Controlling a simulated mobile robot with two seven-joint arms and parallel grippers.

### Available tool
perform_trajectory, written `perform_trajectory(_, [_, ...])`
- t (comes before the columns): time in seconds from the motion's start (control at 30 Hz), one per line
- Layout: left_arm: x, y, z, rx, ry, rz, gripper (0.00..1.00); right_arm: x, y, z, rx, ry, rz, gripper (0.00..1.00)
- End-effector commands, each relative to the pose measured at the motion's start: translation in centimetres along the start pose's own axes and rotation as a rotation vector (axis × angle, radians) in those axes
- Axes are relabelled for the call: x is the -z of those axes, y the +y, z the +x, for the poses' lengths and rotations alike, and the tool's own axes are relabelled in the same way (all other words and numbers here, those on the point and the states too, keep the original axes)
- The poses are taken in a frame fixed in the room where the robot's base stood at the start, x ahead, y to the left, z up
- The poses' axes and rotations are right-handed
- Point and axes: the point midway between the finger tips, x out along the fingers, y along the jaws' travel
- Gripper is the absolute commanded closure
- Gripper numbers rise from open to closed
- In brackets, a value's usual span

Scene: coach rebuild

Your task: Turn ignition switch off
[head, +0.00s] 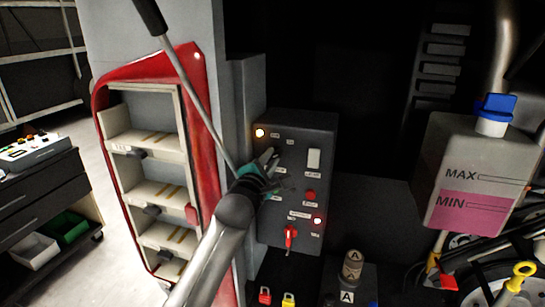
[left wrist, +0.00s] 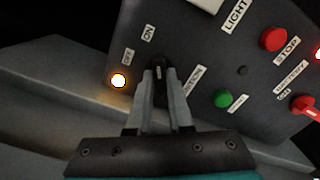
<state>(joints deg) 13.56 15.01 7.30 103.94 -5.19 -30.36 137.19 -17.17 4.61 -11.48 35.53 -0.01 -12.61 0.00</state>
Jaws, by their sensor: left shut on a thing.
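The ignition switch (left wrist: 159,66) is a small black knob on the dark control panel (head: 320,145), between the fingertips of my left gripper (left wrist: 158,85). The gripper is shut on it. Labels reading ON and OFF sit beside the knob, and a partly hidden label ending in "ITION" is to its right. A yellow-white lamp (left wrist: 118,80) glows by the OFF label; it also shows in the head view (head: 260,133). In the head view my left gripper (head: 271,160) reaches the panel's left side and hides the knob. My right gripper is not in view.
A red stop button (left wrist: 273,39), a green button (left wrist: 222,98) and a red rotary switch (head: 290,236) share the panel. A red-framed shelf cabinet (head: 200,90) stands left, a MAX/MIN tank (head: 470,150) right. A grey rod crosses near my arm.

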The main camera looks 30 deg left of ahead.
Motion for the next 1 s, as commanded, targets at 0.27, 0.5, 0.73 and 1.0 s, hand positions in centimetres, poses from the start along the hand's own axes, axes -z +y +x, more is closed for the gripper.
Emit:
perform_trajectory(0.27, [-0.1, 0.0, 0.0, 0.002, 0.001, -0.123, 1.0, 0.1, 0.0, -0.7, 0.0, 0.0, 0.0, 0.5])
perform_trajectory(0.5, [-0.1, 0.1, 0.0, 0.002, 0.002, -0.322, 1.0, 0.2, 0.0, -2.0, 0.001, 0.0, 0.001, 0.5])
perform_trajectory(0.73, [-0.1, 0.1, 0.0, 0.002, 0.001, -0.476, 1.0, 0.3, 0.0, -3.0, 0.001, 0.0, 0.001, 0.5])
perform_trajectory(1.0, [0.0, 0.0, 0.0, 0.001, 0.0, -0.527, 1.0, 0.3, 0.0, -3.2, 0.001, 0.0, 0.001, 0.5])
